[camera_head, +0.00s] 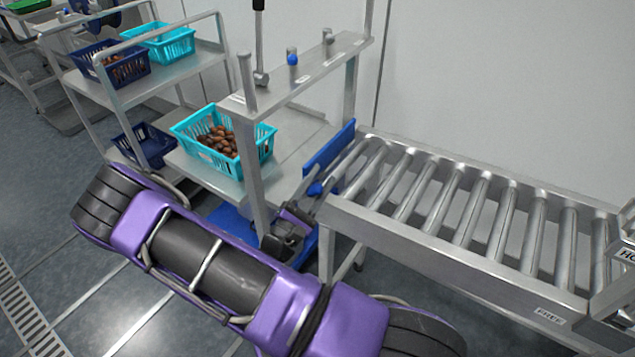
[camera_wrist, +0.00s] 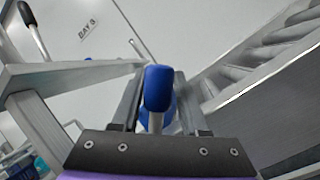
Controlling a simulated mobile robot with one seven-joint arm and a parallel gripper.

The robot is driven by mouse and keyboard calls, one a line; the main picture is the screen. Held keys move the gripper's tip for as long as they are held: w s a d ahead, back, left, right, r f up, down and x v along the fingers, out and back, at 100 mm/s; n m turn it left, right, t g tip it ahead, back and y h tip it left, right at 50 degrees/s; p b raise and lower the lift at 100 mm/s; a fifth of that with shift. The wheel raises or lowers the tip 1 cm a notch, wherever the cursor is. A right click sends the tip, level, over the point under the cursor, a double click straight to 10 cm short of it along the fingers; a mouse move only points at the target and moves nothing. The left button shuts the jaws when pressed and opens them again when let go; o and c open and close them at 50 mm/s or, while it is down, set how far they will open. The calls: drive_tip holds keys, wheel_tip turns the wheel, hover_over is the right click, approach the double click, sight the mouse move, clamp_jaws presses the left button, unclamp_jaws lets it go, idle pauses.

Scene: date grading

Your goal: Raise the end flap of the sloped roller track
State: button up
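The sloped roller track (camera_head: 430,228) runs along the right side, with bare metal rollers; its side also shows in the wrist view (camera_wrist: 270,85). A blue panel (camera_head: 329,147), which looks like the end flap, stands on edge across its left end. Its exact tilt is hard to tell. A blue knob (camera_head: 315,188) on a metal stem sits just below the panel. My gripper (camera_head: 318,182) reaches up to this knob. In the wrist view the blue knob (camera_wrist: 158,88) lies between the fingers of my gripper (camera_wrist: 157,92), which are apart with gaps beside the stem.
A metal stand (camera_head: 255,165) left of the track holds a turquoise basket of dates (camera_head: 265,147). Its upper shelf (camera_head: 325,62) carries a small blue knob (camera_head: 292,56) and a black-handled lever (camera_head: 260,45). A rack with baskets (camera_head: 200,55) is behind left. Floor at lower left is clear.

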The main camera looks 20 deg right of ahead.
drive_tip(key=v, duration=1.7)
drive_tip(key=shift+a, duration=0.2)
drive_tip(key=shift+s, duration=0.15)
